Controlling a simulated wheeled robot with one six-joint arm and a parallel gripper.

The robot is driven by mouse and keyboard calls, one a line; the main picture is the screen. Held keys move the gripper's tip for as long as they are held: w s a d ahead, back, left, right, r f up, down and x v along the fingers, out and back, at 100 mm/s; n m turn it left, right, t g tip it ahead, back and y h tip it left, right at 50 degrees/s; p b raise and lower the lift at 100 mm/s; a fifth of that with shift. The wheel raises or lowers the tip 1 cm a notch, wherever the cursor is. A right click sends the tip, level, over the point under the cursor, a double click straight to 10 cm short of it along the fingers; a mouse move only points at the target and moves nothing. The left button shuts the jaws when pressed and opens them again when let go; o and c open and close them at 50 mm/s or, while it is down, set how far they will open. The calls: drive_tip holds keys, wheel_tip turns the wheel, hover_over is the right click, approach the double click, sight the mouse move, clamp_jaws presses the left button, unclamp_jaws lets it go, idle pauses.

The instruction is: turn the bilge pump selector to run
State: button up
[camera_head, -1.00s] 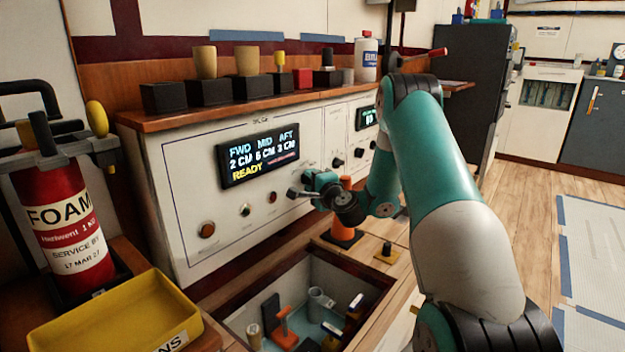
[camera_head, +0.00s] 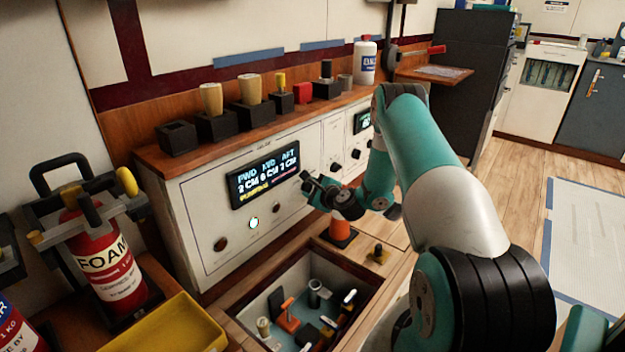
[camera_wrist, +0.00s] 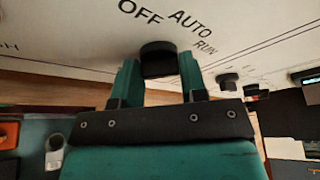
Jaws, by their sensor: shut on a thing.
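The bilge pump selector is a black knob (camera_wrist: 157,58) on a cream panel, under the printed words OFF, AUTO and RUN in the wrist view. My gripper (camera_wrist: 158,75) is shut on it, one teal finger on each side. Its pointer mark does not show, so I cannot tell its position. In the head view my gripper (camera_head: 312,186) is at the panel, right of the lit display (camera_head: 264,175); the knob is largely hidden there. The display reads FWD, MID, AFT in CM, with a blurred yellow line below.
An open hatch (camera_head: 345,268) with several small items lies below the panel. An orange cone-like object (camera_head: 341,230) stands close under my gripper. A red extinguisher (camera_head: 103,260) and a yellow tray (camera_head: 175,325) are at left. More knobs (camera_wrist: 228,80) sit to the right.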

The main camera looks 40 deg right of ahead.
drive_tip(key=shift+m+p, duration=0.3)
drive_tip(key=shift+p, duration=0.05)
idle(0.3)
drive_tip(key=o, duration=0.9)
drive_tip(key=b+v, duration=0.6)
drive_tip(key=v, duration=1.1)
drive_tip(key=shift+s+r, duration=0.2)
